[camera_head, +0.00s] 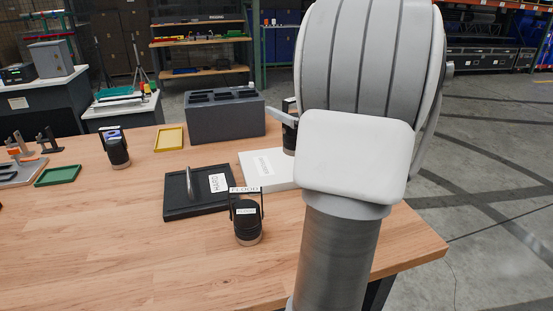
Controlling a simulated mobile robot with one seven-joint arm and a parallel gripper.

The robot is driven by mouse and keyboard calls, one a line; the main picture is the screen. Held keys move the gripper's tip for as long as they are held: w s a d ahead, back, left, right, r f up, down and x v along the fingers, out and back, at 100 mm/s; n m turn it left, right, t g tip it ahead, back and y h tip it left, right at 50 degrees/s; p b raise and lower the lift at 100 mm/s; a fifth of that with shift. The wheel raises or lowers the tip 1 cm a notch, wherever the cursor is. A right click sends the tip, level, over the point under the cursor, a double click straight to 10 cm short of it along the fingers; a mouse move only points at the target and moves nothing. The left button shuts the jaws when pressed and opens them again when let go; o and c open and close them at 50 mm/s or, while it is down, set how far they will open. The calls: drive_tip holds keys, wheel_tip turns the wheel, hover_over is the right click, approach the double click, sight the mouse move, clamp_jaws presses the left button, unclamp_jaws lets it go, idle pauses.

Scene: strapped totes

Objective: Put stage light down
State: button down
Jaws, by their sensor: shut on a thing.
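A black stage light (290,139) shows in part at the left edge of my arm, behind the white box; most of it is hidden. My gripper (284,119) shows only as a grey finger at this light, and it is shut on the light. Whether the light touches the table is hidden by my arm. A second black stage light, labelled FLOOD (247,222), stands upright near the table's middle. A third black stage light (117,150), with a bluish top, stands at the back left.
On the wooden table (130,250) are a black tray (180,208) labelled HARD, a white box (262,168), a grey slotted case (225,122), a yellow tray (169,139) and a green tray (57,175). The front left is clear. My arm hides the right side.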

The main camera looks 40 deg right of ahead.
drive_tip(key=w+d+f+b, duration=0.2)
drive_tip(key=w+f+b, duration=0.2)
drive_tip(key=w+f, duration=0.6)
drive_tip(key=shift+w+f, duration=0.35)
drive_tip(key=shift+w, duration=0.75)
drive_tip(key=shift+d, duration=0.1)
drive_tip(key=shift+f, duration=0.2)
unclamp_jaws()
